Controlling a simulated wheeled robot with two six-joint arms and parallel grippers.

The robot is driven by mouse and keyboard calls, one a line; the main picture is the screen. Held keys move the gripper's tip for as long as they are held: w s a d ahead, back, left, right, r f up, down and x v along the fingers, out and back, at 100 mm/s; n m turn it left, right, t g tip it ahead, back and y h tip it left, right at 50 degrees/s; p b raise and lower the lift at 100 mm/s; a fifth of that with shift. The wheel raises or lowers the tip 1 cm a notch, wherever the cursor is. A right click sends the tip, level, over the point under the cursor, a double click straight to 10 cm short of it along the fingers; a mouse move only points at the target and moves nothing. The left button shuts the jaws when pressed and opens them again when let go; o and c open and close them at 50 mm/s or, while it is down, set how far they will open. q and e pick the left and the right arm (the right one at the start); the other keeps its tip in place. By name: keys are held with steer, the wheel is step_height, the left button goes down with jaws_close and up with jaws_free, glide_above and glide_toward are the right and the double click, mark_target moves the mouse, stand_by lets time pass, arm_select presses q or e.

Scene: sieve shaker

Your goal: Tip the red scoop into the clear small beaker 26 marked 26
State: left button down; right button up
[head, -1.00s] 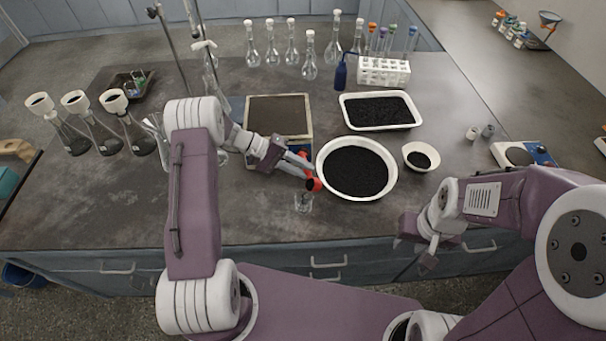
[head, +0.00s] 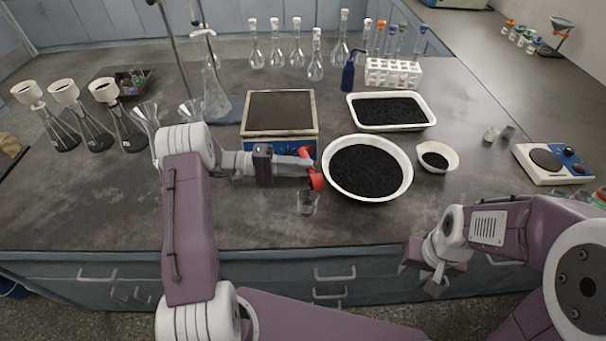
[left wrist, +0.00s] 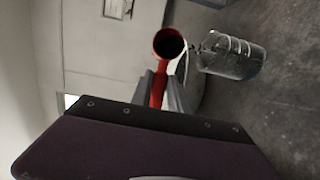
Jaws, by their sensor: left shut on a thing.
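My left gripper (head: 307,168) is shut on the red scoop (head: 316,181). In the left wrist view the fingers (left wrist: 162,88) hold its handle, and its round bowl (left wrist: 168,43) looks dark inside. The clear small beaker (head: 308,203) stands on the bench just below the scoop in the head view. It shows right of the scoop bowl in the left wrist view (left wrist: 232,58). No number is legible on it. Whether the bowl is over the beaker's mouth is hard to tell. My right gripper (head: 422,275) is open and empty near the bench's front edge.
A white round basin (head: 410,180) of black grains stands right of the scoop. A scale (head: 281,145) is behind the left gripper. A small white bowl (head: 452,152), a white tray (head: 432,112) and flasks with funnels (head: 60,132) stand around. Bench left of the beaker is clear.

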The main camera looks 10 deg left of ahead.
arm_select(q)
steer(key=shift+s+a+f+m+h+b, duration=0.15)
steer(key=shift+m+h+b, duration=0.3)
steer(key=shift+h+b, duration=0.75)
steer(key=shift+a+f+m+h+b, duration=0.15)
steer(key=shift+m+h+b, duration=0.45)
steer(key=shift+b, duration=1.05)
arm_select(e)
step_height(320, 180, down, 7)
steer(key=shift+r, duration=0.15)
arm_select(q)
steer(key=shift+r, duration=0.1)
